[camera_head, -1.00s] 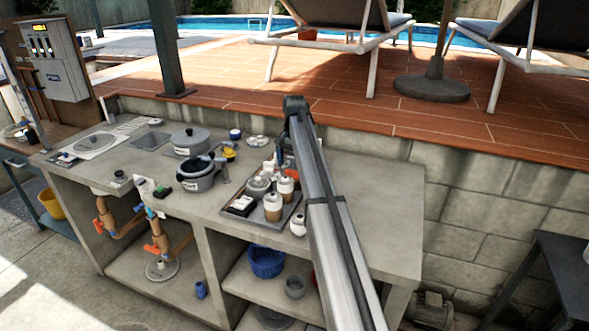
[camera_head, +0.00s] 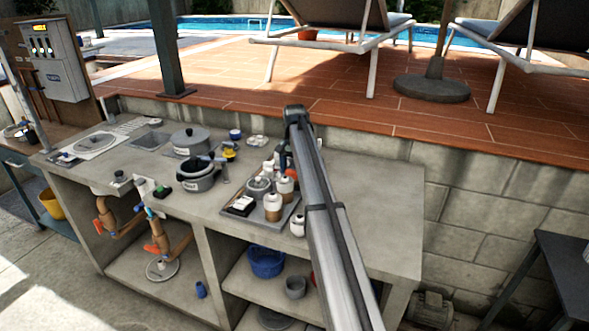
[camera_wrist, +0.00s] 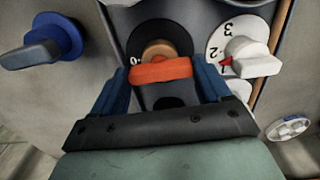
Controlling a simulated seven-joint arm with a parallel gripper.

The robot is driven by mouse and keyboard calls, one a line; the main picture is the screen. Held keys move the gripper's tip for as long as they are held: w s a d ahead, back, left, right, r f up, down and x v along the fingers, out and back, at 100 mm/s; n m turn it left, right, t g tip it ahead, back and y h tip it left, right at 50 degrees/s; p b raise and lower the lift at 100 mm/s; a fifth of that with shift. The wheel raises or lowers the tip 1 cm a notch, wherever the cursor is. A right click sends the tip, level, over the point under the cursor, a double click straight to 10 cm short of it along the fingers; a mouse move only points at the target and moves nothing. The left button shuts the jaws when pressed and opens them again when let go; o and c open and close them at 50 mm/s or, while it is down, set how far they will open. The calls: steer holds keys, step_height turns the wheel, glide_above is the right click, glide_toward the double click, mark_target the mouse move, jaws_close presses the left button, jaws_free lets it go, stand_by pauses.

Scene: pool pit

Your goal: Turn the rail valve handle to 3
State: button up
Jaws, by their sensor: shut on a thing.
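In the wrist view, my gripper (camera_wrist: 163,76) has its blue fingers on either side of an orange handle (camera_wrist: 160,70) and is shut on it. The handle lies roughly level across a round brown hub on a dark plate. A "0" mark shows at the plate's left; its other marks are hidden or unclear. I cannot tell for sure which is the rail valve. In the head view my arm hides most of the gripper.
In the wrist view, a blue knob (camera_wrist: 42,40) sits at left and a small white wheel (camera_wrist: 288,128) at right. In the head view, a tray (camera_head: 258,225) with several jars lies beside my arm. Pots (camera_head: 190,141) stand left on the counter (camera_head: 365,215); the counter's right end is clear.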

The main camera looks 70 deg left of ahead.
steer(key=c, duration=0.4)
steer(key=shift+n, duration=0.4)
steer(key=n, duration=0.7)
steer(key=shift+n, duration=0.3)
steer(key=n, duration=1)
steer(key=shift+a, duration=0.1)
